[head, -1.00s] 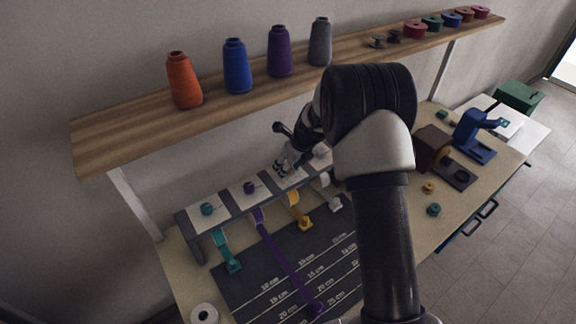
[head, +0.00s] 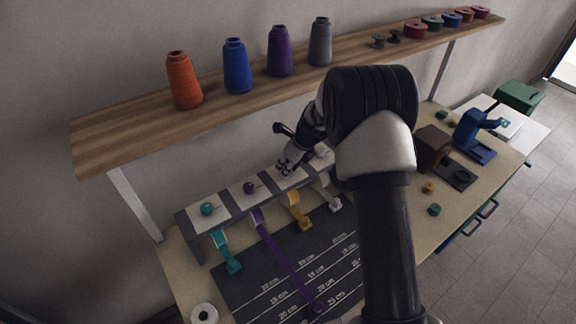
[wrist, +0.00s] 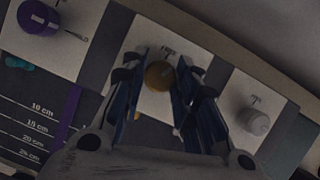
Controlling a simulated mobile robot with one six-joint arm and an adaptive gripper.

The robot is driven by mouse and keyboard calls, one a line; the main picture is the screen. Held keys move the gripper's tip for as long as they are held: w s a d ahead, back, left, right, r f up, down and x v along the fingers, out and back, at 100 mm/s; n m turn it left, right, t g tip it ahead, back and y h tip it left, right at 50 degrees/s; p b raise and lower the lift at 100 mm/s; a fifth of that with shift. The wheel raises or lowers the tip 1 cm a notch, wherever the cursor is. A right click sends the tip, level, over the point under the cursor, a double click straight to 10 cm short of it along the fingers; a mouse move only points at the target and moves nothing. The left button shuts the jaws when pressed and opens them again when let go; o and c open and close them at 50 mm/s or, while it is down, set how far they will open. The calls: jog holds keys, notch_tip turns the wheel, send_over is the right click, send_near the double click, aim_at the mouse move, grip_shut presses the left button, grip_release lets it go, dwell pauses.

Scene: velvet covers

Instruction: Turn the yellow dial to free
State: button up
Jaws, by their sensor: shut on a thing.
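The yellow dial (wrist: 158,76) sits on a white plate in the middle of the wrist view, under a small label that seems to read FREE. My gripper (wrist: 161,84) has a finger on each side of the dial and is shut on it. In the head view my gripper (head: 287,166) is down at the dial bench (head: 191,238), and it hides the dial there. A yellow ribbon (head: 295,211) hangs from the bench front below. I cannot make out which way the dial's mark points.
A purple dial (wrist: 38,17) and a grey dial (wrist: 254,121) flank the yellow one. A teal dial (head: 207,209) is at the far left. A purple ribbon (head: 285,258) lies across the measuring mat (head: 246,288). A wooden shelf (head: 140,122) with thread cones runs above.

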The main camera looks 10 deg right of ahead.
aim_at(297, 175)
jog(key=shift+w+d+n+g+y+p, duration=0.1)
jog(key=shift+n+g+y+p, duration=0.2)
jog(key=shift+n, duration=0.85)
jog(key=shift+n+g+y+p, duration=0.2)
jog(key=shift+n+g+y, duration=0.15)
jog(key=shift+n, duration=0.8)
jog(key=o, duration=1.1)
jog(key=shift+c, duration=0.2)
jog(key=v, duration=0.7)
jog(key=shift+r, duration=0.25)
jog(key=shift+d, duration=0.1)
